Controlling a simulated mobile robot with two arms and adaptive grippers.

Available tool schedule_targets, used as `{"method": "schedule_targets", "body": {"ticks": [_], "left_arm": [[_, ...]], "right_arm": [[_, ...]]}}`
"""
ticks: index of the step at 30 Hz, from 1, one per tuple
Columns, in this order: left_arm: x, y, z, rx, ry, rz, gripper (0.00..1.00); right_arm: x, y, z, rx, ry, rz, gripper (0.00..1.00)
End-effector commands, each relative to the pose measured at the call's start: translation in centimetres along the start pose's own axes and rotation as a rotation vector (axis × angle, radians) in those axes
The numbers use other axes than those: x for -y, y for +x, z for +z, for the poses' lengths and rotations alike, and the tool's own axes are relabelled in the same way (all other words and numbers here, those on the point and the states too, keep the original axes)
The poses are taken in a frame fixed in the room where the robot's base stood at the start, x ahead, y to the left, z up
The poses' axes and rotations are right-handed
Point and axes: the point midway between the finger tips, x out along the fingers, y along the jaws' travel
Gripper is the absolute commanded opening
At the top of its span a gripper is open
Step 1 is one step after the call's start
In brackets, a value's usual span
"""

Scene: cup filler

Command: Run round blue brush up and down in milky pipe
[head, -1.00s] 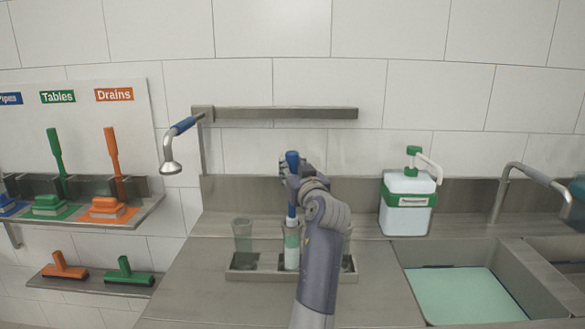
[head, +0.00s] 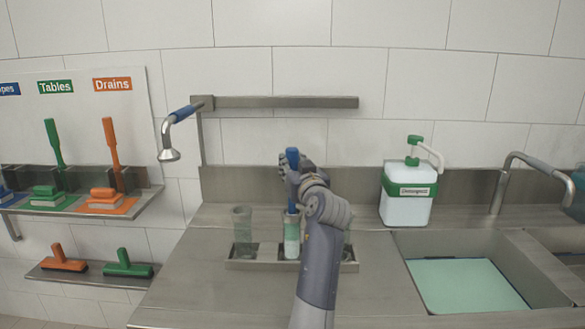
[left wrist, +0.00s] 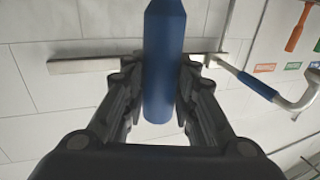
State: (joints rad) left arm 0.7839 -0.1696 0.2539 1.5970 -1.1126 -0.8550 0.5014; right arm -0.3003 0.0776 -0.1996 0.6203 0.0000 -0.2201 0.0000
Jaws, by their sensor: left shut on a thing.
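The round blue brush (head: 292,158) stands upright, its handle held in my left gripper (head: 290,176). In the left wrist view the blue handle (left wrist: 164,70) sits between the two dark fingers of the left gripper (left wrist: 163,97), which are shut on it. The brush's lower end goes down into the milky pipe (head: 291,240), a clear tube with whitish-green contents in the middle of a metal tray. The bristles cannot be made out inside it. My right gripper is in neither view.
The metal tray (head: 240,265) also holds a clear tube (head: 242,225) on the left and one on the right, mostly behind my arm. A soap dispenser (head: 408,200) and a sink with green water (head: 465,290) are right. A spray tap (head: 170,153) hangs left.

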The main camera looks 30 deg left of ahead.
Motion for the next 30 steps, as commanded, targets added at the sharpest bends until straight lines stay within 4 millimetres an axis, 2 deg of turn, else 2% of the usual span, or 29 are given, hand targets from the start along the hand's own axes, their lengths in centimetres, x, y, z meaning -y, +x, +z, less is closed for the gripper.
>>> {"method": "schedule_targets", "body": {"ticks": [1, 18, 30], "left_arm": [[0.0, 0.0, -1.1, -0.002, -0.002, 0.000, 0.02], [0.0, 0.1, -6.7, -0.001, -0.002, -0.001, 0.02], [0.0, 0.1, -6.8, 0.000, -0.001, 0.000, 0.02]], "right_arm": [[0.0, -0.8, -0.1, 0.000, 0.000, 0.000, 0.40], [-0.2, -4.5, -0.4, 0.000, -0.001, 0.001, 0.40], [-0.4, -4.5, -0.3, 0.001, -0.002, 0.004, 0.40]]}}
